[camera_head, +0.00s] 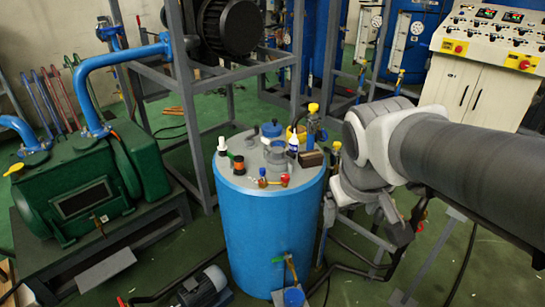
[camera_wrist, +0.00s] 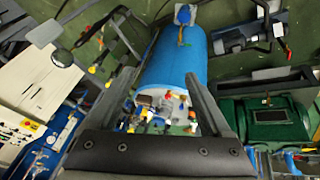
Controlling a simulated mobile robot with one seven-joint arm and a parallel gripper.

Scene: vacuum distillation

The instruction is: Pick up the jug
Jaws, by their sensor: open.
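A small grey, see-through vessel, which looks like the jug (camera_head: 279,154), stands upright among several small items on top of the blue drum (camera_head: 268,235). I cannot be sure which item is the jug. My gripper (camera_head: 364,217) is to the right of the drum in the head view, apart from the jug and pointing down. In the wrist view my gripper (camera_wrist: 160,76) has its two fingers spread, with nothing held between them.
Around the jug stand a white bottle (camera_head: 222,146), an orange and black jar (camera_head: 239,165), a blue-capped bottle (camera_head: 271,131), a brown box (camera_head: 311,158) and a red-handled valve (camera_head: 284,179). A green pump (camera_head: 75,190) is at left, a control cabinet (camera_head: 475,80) at right.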

